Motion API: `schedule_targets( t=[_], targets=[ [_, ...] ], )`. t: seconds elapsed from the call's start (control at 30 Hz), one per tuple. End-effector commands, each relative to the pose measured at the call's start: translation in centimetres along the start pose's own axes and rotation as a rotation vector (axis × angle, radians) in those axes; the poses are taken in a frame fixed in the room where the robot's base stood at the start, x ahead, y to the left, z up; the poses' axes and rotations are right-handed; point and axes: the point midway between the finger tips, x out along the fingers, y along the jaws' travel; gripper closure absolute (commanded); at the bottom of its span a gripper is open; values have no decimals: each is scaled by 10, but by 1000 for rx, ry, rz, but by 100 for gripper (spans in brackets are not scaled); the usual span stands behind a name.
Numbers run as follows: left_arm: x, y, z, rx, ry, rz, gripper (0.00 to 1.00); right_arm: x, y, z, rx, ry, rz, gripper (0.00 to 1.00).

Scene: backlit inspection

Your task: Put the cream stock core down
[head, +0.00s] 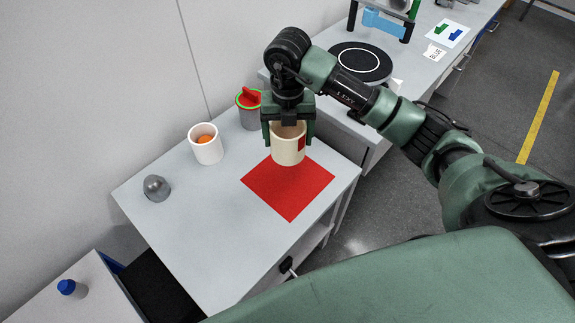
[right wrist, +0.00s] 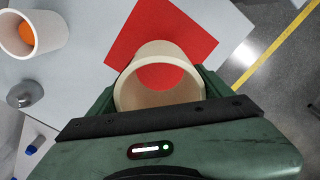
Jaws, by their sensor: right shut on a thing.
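The cream stock core (head: 287,150) is a hollow cream cylinder with a red patch on its side. My right gripper (head: 288,130) is shut on it from above, one finger on each side. The core is upright, over or on the far part of the red square mat (head: 290,193); I cannot tell whether its base touches. In the right wrist view the core (right wrist: 160,62) sits between the fingers, and the red mat (right wrist: 150,25) shows beyond and through its opening. My left gripper is not in view.
A white cup (head: 207,152) with an orange ball, a grey container (head: 249,117) with a red and green top, and a grey dome (head: 156,188) stand on the table (head: 205,230). A black turntable (head: 360,63) is on the bench behind. The table's front is clear.

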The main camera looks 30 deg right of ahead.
Motion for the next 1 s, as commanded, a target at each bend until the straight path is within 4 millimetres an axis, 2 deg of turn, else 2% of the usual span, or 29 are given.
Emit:
schedule_targets(
  t=[0.1,0.3,0.47,0.73,1.0],
  targets=[
    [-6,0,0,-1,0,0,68,31,0,-2,-1,6,-2,67],
    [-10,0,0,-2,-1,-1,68,70,0,-1,-2,1,-1,67],
    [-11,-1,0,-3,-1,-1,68,82,1,0,-3,1,1,67],
    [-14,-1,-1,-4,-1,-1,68,119,0,-1,-3,1,0,67],
    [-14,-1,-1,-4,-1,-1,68,122,0,0,-4,-1,1,67]
  ],
)
